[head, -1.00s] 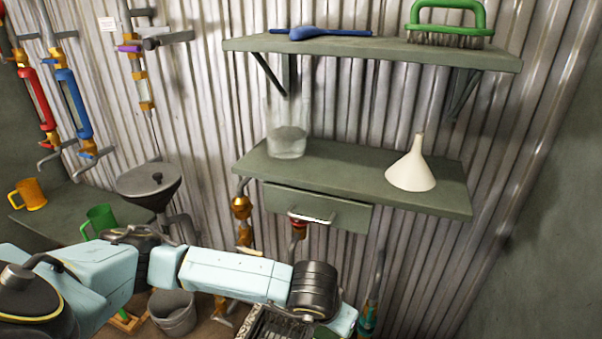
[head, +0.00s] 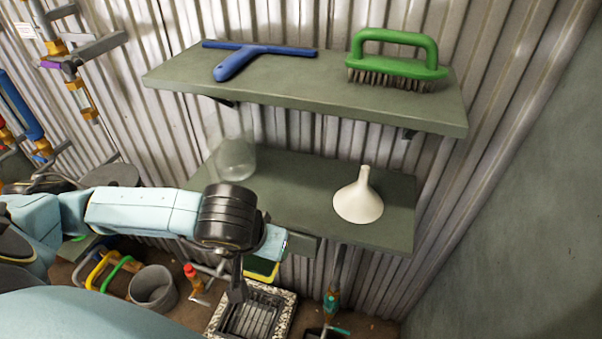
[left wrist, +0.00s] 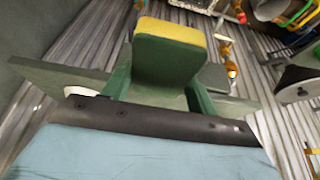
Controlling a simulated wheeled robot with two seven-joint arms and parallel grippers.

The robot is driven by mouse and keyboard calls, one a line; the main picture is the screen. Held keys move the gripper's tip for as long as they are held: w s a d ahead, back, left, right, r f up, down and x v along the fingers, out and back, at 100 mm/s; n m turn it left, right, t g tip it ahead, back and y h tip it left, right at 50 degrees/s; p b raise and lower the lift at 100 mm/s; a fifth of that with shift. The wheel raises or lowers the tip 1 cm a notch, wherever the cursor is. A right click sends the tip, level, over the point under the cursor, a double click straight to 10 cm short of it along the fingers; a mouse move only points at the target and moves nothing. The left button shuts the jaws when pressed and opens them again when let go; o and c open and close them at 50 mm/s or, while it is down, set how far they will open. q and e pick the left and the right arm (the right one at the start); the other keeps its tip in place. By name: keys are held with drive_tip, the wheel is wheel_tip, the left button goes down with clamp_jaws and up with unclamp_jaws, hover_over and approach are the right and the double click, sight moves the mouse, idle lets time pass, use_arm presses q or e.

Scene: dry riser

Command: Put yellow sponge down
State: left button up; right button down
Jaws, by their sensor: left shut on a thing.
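The yellow sponge (head: 262,268) shows partly below my left wrist in the head view, a yellow slab with a green edge. In the left wrist view the sponge (left wrist: 170,30) has a yellow strip on top and a dark green face. My left gripper (head: 248,270) is shut on it and holds it in the air, in front of and below the lower shelf (head: 385,225). The wrist and arm hide part of the sponge and most of the fingers. In the left wrist view the gripper (left wrist: 160,85) has the sponge between its fingers. My right gripper is in neither view.
A white funnel (head: 358,200) and a clear jar (head: 236,158) stand on the lower shelf. The upper shelf (head: 300,97) holds a blue squeegee (head: 235,62) and a green brush (head: 395,68). Below are a floor grate (head: 252,314) and a grey bucket (head: 153,288). A wall closes the right side.

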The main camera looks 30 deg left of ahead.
use_arm(q)
drive_tip(key=shift+w+b, duration=0.2)
drive_tip(key=shift+b, duration=0.15)
drive_tip(key=w+b, duration=0.1)
drive_tip(key=b, duration=0.3)
drive_tip(key=shift+w+a+f, duration=0.2)
drive_tip(key=shift+w+a, duration=0.1)
drive_tip(key=shift+w, duration=0.1)
drive_tip(key=w, duration=0.3)
drive_tip(key=w+a+p, duration=0.1)
drive_tip(key=w, duration=0.3)
drive_tip(key=w+a+p, duration=0.1)
drive_tip(key=w, duration=0.2)
drive_tip(key=shift+w+a+r, duration=0.2)
drive_tip(key=shift+a+r, duration=0.05)
drive_tip(key=shift+r, duration=0.15)
drive_tip(key=w, duration=0.2)
drive_tip(key=w+a+p, duration=0.1)
drive_tip(key=w, duration=0.1)
drive_tip(key=shift+w, duration=0.35)
drive_tip(key=shift+f+p, duration=0.3)
drive_tip(key=shift+f, duration=0.1)
drive_tip(key=shift+a, duration=0.1)
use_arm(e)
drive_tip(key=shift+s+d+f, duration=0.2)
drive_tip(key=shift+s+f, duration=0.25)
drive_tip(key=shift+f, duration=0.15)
